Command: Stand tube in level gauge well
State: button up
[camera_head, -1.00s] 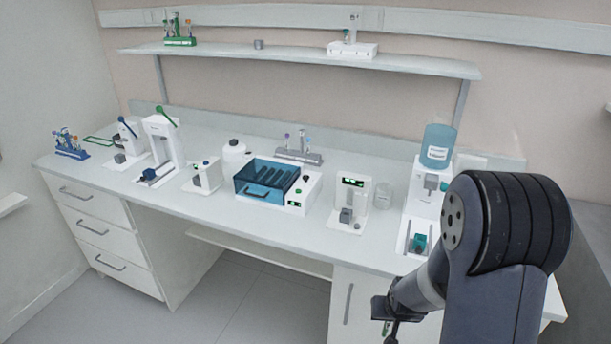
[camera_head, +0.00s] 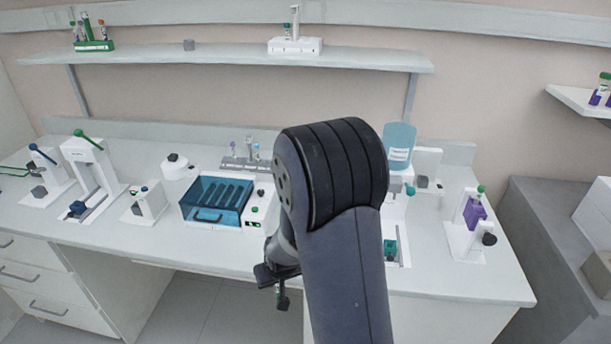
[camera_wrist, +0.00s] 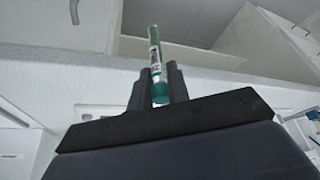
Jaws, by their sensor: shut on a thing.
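My gripper (camera_wrist: 157,74) is shut on a slim tube (camera_wrist: 155,48) with a greenish clear body, a printed label and a teal end between the fingers. The tube sticks out past the fingertips in the wrist view. In the head view my gripper (camera_head: 277,280) shows as a dark shape low in front of the bench edge, and the tube cannot be made out there. I cannot tell which bench instrument is the level gauge. The middle of the bench, right of the blue-lidded box, is hidden behind my arm.
On the bench (camera_head: 462,282) stand a blue-lidded box (camera_head: 214,200), a dispenser with a blue bottle (camera_head: 398,148) and a white stand with a purple block (camera_head: 474,212) and green-capped tube. Lever presses (camera_head: 92,170) stand at left. A shelf (camera_head: 230,57) hangs above.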

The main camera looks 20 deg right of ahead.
jog(key=d+r+m, duration=0.1)
jog(key=d+r, duration=1)
jog(key=r, duration=0.4)
jog(key=shift+s+d+r+m+h, duration=0.3)
jog(key=shift+s+d+r, duration=0.05)
jog(key=shift+s+d, duration=0.1)
